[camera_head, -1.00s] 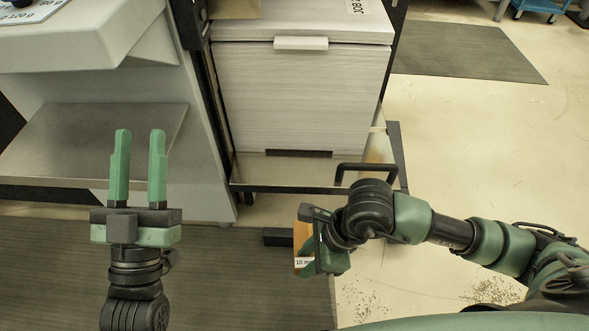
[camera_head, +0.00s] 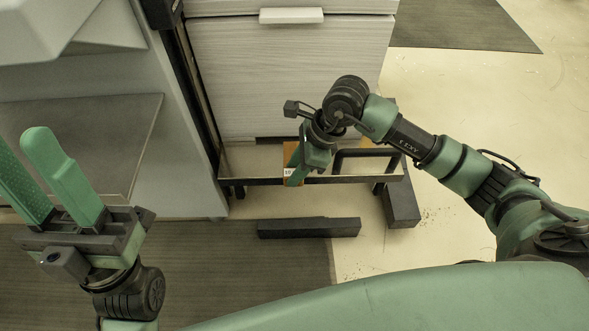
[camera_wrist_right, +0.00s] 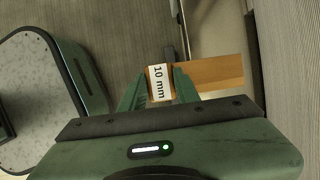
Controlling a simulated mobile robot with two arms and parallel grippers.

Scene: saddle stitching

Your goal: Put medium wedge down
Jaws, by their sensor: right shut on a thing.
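The medium wedge is an orange-brown wooden piece (camera_head: 291,152) with a white label; in the right wrist view (camera_wrist_right: 210,74) the label reads "10 mm". My right gripper (camera_head: 301,172) is shut on it, with the fingers on either side of the labelled end. In the head view it is over the low metal shelf (camera_head: 245,163) in front of the cabinet. I cannot tell whether the wedge touches the shelf. My left gripper (camera_head: 50,190) is open and empty at the lower left, apart from everything.
A pale wood-grain cabinet (camera_head: 285,80) stands behind the shelf. A black handle-like frame (camera_head: 365,153) is at the shelf's right part. A dark bar (camera_head: 308,228) lies on the floor in front. A grey machine stand (camera_head: 75,130) is on the left. Open floor (camera_head: 480,100) lies to the right.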

